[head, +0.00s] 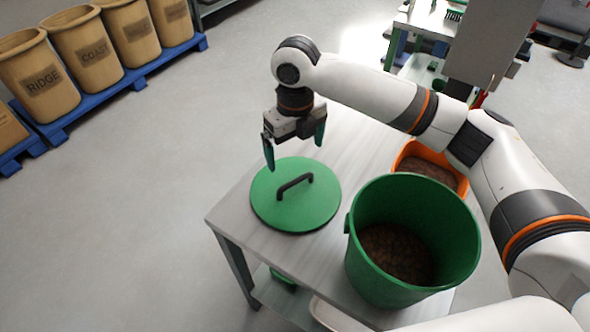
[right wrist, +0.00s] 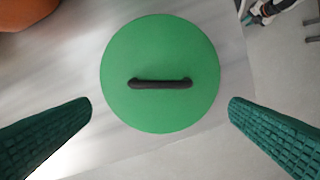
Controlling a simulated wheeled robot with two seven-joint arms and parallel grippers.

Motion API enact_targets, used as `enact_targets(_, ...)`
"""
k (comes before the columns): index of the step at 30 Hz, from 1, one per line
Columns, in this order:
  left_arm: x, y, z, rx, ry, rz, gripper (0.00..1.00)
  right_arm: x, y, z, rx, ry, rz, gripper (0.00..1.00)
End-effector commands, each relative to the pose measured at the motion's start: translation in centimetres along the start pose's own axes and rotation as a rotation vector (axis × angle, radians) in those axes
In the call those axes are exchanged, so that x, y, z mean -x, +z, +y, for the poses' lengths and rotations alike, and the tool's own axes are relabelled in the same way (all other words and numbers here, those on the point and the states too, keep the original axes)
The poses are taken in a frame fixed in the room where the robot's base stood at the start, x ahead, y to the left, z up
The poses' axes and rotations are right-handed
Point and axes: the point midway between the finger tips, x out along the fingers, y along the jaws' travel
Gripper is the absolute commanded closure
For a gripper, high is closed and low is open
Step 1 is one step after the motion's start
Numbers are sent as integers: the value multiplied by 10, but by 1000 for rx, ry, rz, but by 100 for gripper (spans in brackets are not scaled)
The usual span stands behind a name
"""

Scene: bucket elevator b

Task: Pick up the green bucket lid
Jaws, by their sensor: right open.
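The green bucket lid (head: 310,205) is a round disc with a black bar handle (head: 295,186). It lies flat on the grey table, left of the green bucket. In the right wrist view the lid (right wrist: 160,50) is in the upper middle, with its handle (right wrist: 160,84) running left to right. My right gripper (head: 295,150) is open and empty, above the lid's far edge. In the right wrist view its two green fingers (right wrist: 160,105) stand wide apart, with the handle showing between them. My left gripper is not in view.
The open green bucket (head: 365,265) holds brown material and stands on the table (head: 240,207) right of the lid. An orange container (head: 460,183) with brown contents stands behind it. Several tan sacks (head: 90,52) stand on a blue pallet (head: 130,82) at the far left.

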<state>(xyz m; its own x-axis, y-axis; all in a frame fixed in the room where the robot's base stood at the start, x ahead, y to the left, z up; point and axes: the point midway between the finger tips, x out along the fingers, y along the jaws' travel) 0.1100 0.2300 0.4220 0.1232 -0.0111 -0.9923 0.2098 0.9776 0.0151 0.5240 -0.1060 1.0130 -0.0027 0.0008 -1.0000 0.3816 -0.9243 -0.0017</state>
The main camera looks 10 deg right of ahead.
Motion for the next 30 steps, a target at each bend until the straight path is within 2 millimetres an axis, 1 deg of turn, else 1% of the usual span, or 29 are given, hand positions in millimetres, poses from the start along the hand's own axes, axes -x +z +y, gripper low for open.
enact_targets(1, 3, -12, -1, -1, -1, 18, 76, -7, 1, 0, -1, -1, -4, 0)
enact_targets(4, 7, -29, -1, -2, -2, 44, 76, -25, 1, 0, 0, -1, -6, 0)
enact_targets(6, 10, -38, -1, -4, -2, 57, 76, -37, 1, 0, 0, -1, -5, 0)
enact_targets(9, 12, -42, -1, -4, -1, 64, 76, -52, 0, 0, -2, 0, -4, 0)
enact_targets(13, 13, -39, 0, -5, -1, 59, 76, -62, 0, 0, -1, -1, -2, 0)
enact_targets(16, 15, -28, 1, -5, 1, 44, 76, -69, 0, 1, -1, 1, -3, 0)
enact_targets(18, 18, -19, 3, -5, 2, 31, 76, -78, 0, 1, -1, 0, -5, 0)
enact_targets(21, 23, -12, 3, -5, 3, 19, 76, -94, -1, 2, -2, 1, -5, 0)
enact_targets(25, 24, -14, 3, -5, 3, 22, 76, -110, -2, 2, 0, 0, -3, 0)
enact_targets(30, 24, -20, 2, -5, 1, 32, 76, -116, -2, 2, 1, 1, -1, 0)
